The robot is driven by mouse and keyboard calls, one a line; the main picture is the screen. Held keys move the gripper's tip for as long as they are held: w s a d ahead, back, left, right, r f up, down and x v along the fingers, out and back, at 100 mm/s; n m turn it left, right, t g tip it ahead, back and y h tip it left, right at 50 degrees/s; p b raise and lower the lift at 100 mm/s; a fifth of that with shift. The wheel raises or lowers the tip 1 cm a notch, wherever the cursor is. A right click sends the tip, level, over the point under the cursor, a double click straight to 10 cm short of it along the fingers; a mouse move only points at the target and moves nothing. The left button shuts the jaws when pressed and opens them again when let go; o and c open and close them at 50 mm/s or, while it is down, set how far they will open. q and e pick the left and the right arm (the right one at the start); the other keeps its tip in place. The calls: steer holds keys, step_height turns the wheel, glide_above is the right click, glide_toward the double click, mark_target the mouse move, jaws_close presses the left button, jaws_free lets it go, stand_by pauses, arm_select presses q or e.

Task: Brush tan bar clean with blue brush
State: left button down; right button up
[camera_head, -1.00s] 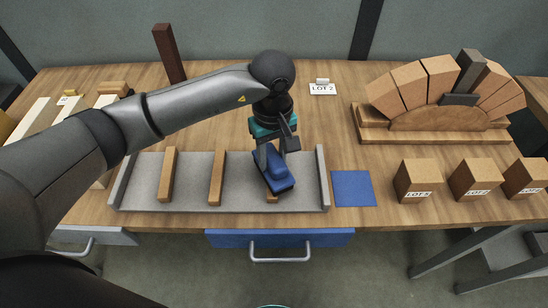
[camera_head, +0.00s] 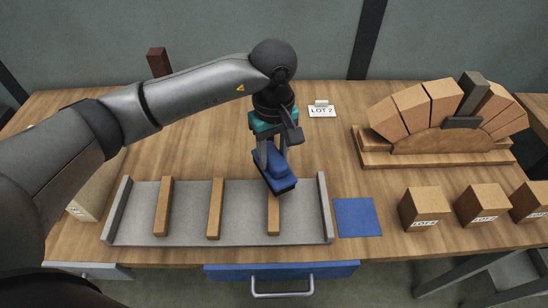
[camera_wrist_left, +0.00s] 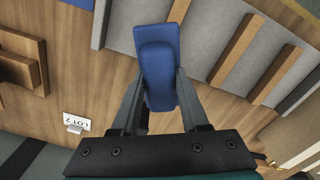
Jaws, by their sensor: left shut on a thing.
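The blue brush (camera_head: 276,174) is held in my left gripper (camera_head: 270,155), shut on it, over the far end of the rightmost tan bar (camera_head: 273,216). Whether the brush touches that bar is unclear. In the left wrist view the brush (camera_wrist_left: 157,65) sits between the two fingers (camera_wrist_left: 155,95). Two more tan bars, a middle one (camera_head: 215,208) and a left one (camera_head: 163,206), lie parallel in the grey tray (camera_head: 240,226). The brush hides the far end of the rightmost bar. My right gripper is not in view.
A flat blue square (camera_head: 357,217) lies right of the tray. A LOT 2 label (camera_head: 321,110) stands behind. A brick arch (camera_head: 440,115) on a wooden base and several labelled blocks (camera_head: 425,206) are at the right. A dark brown post (camera_head: 159,63) stands at the back left.

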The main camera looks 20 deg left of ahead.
arm_select(q)
steer(key=shift+r+p, duration=1)
steer(key=shift+r, duration=1.1)
steer(key=shift+w, duration=0.1)
